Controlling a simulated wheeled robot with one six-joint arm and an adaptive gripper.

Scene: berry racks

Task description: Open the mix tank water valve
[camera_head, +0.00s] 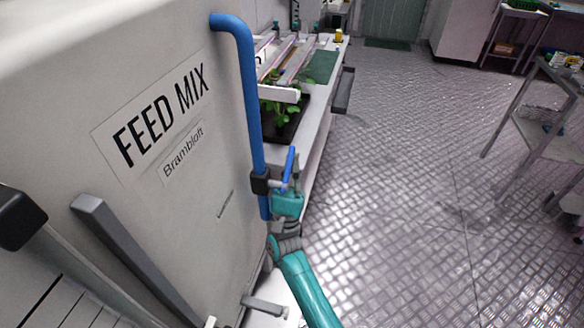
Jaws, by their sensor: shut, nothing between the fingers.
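The white mix tank (60,95) fills the left side and carries a FEED MIX label (160,110). A blue water pipe (250,95) bends over its top edge and runs down its right side. A dark valve body (261,182) sits on the pipe's lower part. A blue valve lever (290,165) stands up beside the pipe, close to parallel with it in this view. My teal gripper (284,187) is shut at the lever's lower end, just right of the valve body. Its fingertips are small and partly hidden. I cannot tell whether they touch the lever.
A long bench (318,130) with a dark plant tray (287,128) and sloped channels stands behind the valve. Grey bars (135,260) cross the tank's front at lower left. The metal floor (420,180) to the right is clear. A metal rack (545,130) stands at far right.

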